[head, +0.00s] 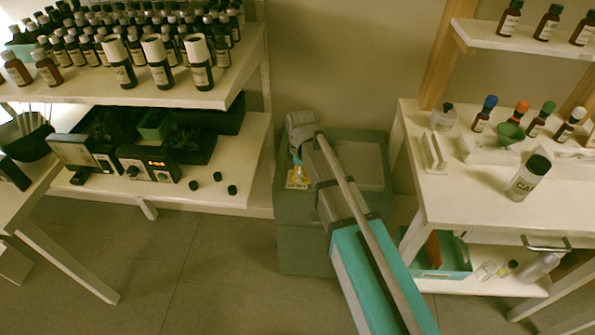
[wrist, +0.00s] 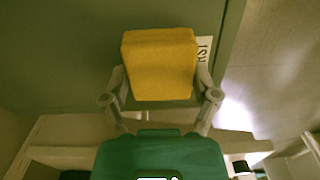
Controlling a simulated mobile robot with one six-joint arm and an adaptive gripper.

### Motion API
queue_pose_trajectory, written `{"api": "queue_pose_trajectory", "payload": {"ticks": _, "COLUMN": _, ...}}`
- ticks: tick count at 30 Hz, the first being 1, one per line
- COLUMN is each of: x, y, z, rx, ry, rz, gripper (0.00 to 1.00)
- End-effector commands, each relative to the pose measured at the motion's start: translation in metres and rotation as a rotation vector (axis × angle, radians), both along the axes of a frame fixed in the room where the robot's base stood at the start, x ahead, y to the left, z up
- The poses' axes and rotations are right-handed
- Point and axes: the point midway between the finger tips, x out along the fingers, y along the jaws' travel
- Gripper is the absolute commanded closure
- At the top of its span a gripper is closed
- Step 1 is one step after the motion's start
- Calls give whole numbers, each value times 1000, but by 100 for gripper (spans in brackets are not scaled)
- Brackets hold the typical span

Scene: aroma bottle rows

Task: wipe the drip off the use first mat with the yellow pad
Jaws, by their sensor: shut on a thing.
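My gripper (wrist: 160,84) is shut on the yellow pad (wrist: 160,62), a thick block held between its two fingers in the wrist view. Behind the pad is a dark green surface (wrist: 60,55). A white label (wrist: 205,48) ending in "RST" shows on it, partly hidden by the pad. In the head view my arm reaches over a grey-green cabinet (head: 305,235), and a small yellowish patch with a pale edge (head: 297,183) shows below the gripper. I cannot tell the mat's outline or whether the pad touches it. No drip is visible.
A shelf (head: 190,92) with many dark bottles stands left of the cabinet. A white table (head: 450,195) with bottles, a green funnel (head: 510,131) and a large bottle (head: 528,178) stands at right. A paler panel (head: 358,165) on the cabinet's right side looks clear.

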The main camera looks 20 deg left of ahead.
Motion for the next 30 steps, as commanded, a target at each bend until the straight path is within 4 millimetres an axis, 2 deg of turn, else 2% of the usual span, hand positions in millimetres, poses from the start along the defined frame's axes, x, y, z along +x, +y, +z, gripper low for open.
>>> {"api": "queue_pose_trajectory", "payload": {"ticks": 11, "x": 4, "y": -20, "z": -2, "rx": -1, "ry": 0, "rz": 0, "gripper": 61}}
{"api": "queue_pose_trajectory", "payload": {"ticks": 30, "x": 4, "y": -21, "z": 0, "rx": -1, "ry": 0, "rz": 0, "gripper": 61}}
